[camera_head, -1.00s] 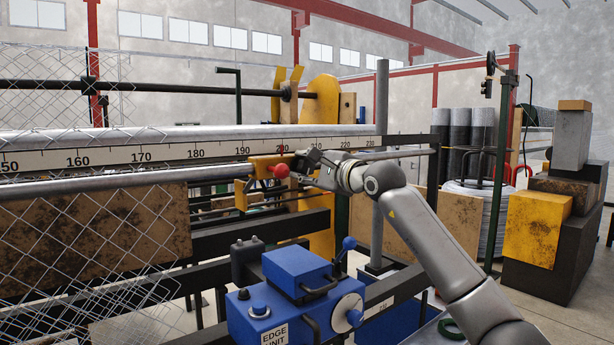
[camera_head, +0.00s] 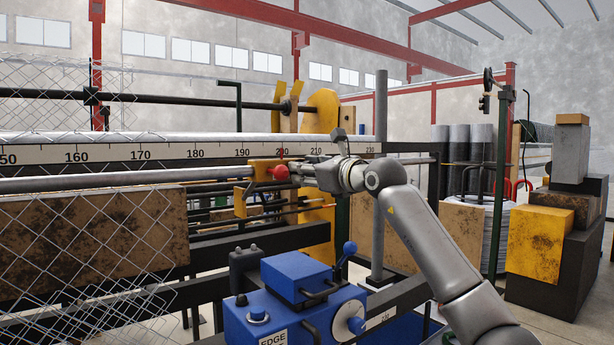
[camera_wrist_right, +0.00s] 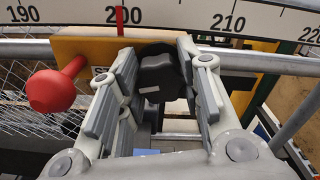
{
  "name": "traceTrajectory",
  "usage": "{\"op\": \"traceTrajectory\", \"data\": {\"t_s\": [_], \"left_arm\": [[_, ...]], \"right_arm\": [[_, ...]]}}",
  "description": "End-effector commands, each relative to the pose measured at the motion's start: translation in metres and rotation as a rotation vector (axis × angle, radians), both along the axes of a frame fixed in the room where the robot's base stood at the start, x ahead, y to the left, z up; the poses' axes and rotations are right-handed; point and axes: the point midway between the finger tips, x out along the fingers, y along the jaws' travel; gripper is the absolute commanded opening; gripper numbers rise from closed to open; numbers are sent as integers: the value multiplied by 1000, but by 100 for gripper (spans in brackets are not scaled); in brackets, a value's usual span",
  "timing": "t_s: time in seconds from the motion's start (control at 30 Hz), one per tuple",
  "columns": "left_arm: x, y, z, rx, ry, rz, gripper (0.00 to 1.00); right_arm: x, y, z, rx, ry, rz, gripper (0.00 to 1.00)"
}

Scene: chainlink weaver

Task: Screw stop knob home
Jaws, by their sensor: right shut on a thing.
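The yellow stop block (camera_head: 256,166) sits on the long rail under the ruler, with a red pointer (camera_wrist_right: 121,20) rising toward the scale. A dark knob (camera_wrist_right: 160,76) shows at the block's right end in the wrist view. My right gripper (camera_head: 300,171) reaches it from the right. In the wrist view its two grey fingers (camera_wrist_right: 157,72) stand on either side of the dark knob and are shut on it. A red ball handle (camera_wrist_right: 52,91) sticks out left of the fingers, apart from them. The knob is hidden behind the fingers in the head view. My left gripper is out of view.
The ruler (camera_head: 110,154) runs just behind the block, and the steel rail (camera_head: 95,182) passes close by. Chain-link mesh (camera_head: 90,240) hangs at left. A blue edge unit (camera_head: 290,310) with levers stands below my right arm.

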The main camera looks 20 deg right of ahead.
Motion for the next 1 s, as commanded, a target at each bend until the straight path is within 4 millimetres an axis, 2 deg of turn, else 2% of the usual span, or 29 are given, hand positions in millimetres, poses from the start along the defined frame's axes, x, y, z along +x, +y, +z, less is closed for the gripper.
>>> {"op": "traceTrajectory", "data": {"t_s": [1.0], "left_arm": [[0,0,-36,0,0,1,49]], "right_arm": [[1,0,-4,898,330,-1,9]]}}
